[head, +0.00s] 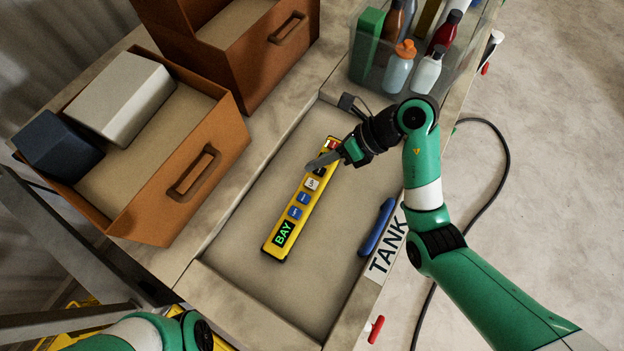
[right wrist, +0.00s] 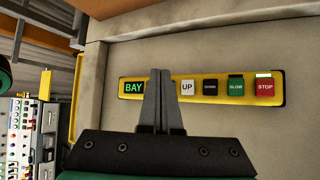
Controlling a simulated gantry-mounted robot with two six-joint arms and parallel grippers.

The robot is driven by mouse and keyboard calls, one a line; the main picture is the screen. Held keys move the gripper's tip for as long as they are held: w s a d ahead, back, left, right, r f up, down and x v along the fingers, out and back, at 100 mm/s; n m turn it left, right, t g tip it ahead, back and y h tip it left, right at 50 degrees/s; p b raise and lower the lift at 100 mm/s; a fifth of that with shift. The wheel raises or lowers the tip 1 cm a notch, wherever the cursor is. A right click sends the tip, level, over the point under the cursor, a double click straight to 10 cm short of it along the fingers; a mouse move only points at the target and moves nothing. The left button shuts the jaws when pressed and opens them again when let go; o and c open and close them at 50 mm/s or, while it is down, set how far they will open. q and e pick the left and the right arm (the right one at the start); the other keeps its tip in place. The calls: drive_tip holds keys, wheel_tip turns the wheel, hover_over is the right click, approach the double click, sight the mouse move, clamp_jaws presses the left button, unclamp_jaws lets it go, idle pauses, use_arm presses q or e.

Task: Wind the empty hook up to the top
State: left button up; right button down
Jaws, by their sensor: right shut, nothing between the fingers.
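A yellow control pendant (head: 270,246) lies in a shallow recess of the bench. The right wrist view shows its yellow face (right wrist: 276,99) with a lit BAY display (right wrist: 134,88), a white UP button (right wrist: 187,88), a black DOWN button (right wrist: 210,88), a green SLOW button (right wrist: 235,87) and a red STOP button (right wrist: 265,88). My right gripper (head: 311,166) is shut and empty over the pendant's upper part. Its fingers (right wrist: 161,72) hide the blue buttons in the wrist view. I cannot tell whether they touch the pendant. My left gripper and the hook are not in view.
Two brown boxes (head: 222,150) stand on the left, one holding a pale block and a dark block. A clear bin of bottles (head: 365,84) stands at the back right. A blue handle (head: 377,228) lies beside the TANK label (head: 386,250). The recess's front part is clear.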

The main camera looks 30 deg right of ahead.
drive_tip(key=b, duration=0.7)
hover_over(316, 184)
wheel_tip(316, 184, down, 7)
drive_tip(key=shift+r, duration=0.1)
drive_tip(key=shift+f+b, duration=0.3)
drive_tip(key=shift+f, duration=0.55)
drive_tip(key=shift+f, duration=0.15)
idle(0.6)
drive_tip(key=shift+f, duration=0.3)
